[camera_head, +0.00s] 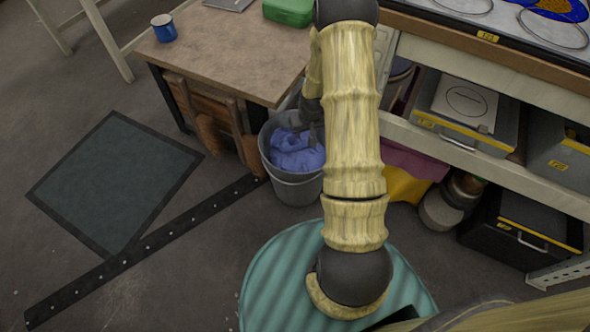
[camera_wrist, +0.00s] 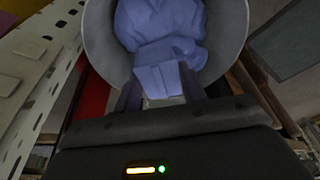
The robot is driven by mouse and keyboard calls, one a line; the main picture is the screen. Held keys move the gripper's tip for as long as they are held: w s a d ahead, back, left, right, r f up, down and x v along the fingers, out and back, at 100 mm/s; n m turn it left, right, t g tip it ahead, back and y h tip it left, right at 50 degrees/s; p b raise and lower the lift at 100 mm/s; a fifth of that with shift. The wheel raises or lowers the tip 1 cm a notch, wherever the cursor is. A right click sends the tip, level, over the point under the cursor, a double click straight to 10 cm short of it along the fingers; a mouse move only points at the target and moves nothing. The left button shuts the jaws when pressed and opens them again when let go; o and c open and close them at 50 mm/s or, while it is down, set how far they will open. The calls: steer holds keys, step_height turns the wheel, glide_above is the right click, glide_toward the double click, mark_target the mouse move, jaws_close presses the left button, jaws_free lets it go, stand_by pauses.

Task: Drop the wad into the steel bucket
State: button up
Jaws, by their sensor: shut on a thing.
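The steel bucket (camera_head: 293,190) stands on the floor beside the wooden table, grey and open at the top. Blue crumpled cloth (camera_head: 297,152) shows inside its rim. In the wrist view, my gripper (camera_wrist: 162,84) is shut on the blue wad (camera_wrist: 164,78), right at the bucket's mouth. More blue cloth (camera_wrist: 160,22) lies just beyond within the round bucket wall (camera_wrist: 229,25); I cannot tell whether it is one piece with the held wad. In the head view, my arm partly hides the bucket's right side, and my gripper (camera_head: 312,112) is dark above its back rim.
The wooden table (camera_head: 235,50) with a blue mug (camera_head: 163,28) and green box (camera_head: 288,11) stands behind the bucket. Brushes (camera_head: 210,130) hang at its side. A shelf with grey drawers (camera_head: 465,115) is at right.

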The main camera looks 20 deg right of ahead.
steer(key=shift+d+f, duration=0.15)
steer(key=shift+f, duration=0.3)
steer(key=shift+r, duration=0.1)
step_height(320, 180, down, 6)
steer(key=b, duration=0.5)
steer(key=shift+b, duration=0.4)
steer(key=o, duration=1.1)
